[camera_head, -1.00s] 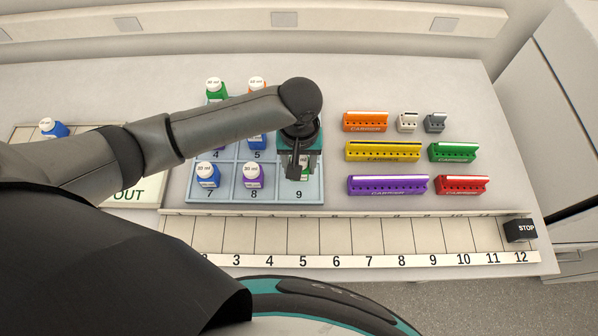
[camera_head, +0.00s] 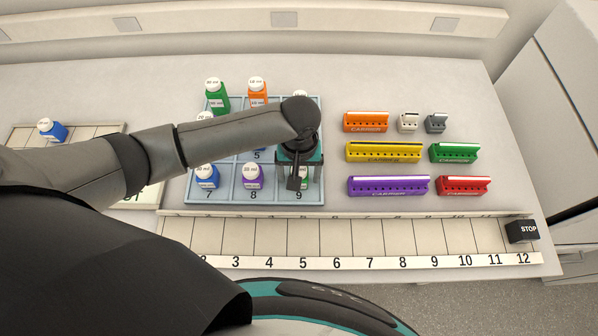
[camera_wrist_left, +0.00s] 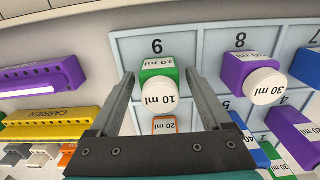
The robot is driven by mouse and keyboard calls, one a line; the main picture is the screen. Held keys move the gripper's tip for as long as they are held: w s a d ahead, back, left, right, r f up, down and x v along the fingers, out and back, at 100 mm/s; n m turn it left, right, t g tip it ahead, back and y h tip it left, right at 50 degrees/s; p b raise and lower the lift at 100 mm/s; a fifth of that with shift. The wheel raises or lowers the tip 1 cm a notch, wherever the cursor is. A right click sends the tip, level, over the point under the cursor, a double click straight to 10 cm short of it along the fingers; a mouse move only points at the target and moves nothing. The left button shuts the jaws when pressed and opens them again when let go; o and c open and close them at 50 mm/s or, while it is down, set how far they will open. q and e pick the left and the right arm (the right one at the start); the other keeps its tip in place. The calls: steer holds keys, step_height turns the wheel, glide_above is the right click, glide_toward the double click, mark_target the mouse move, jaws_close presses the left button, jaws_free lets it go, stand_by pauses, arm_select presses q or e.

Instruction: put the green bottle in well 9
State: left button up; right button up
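A green bottle with a white cap (camera_wrist_left: 160,80), marked 10 ml, stands in well 9 of the blue-grey tray (camera_head: 256,202), at its front right. In the left wrist view it sits between the spread fingers of my left gripper (camera_wrist_left: 166,105), with gaps on both sides. In the head view my left gripper (camera_head: 299,182) is over well 9 and hides most of that bottle. A larger green bottle (camera_head: 216,97) stands in the tray's back left well. My right gripper is not seen.
A blue bottle (camera_head: 207,176) and a purple bottle (camera_head: 252,177) stand in wells 7 and 8, and an orange bottle (camera_head: 257,92) at the back. Coloured carriers (camera_head: 383,152) lie to the right. A numbered strip (camera_head: 370,262) runs along the front.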

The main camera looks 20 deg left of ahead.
arm_select(q)
step_height(320, 180, up, 12)
steer(key=shift+r+p, duration=0.15)
steer(key=shift+p, duration=0.85)
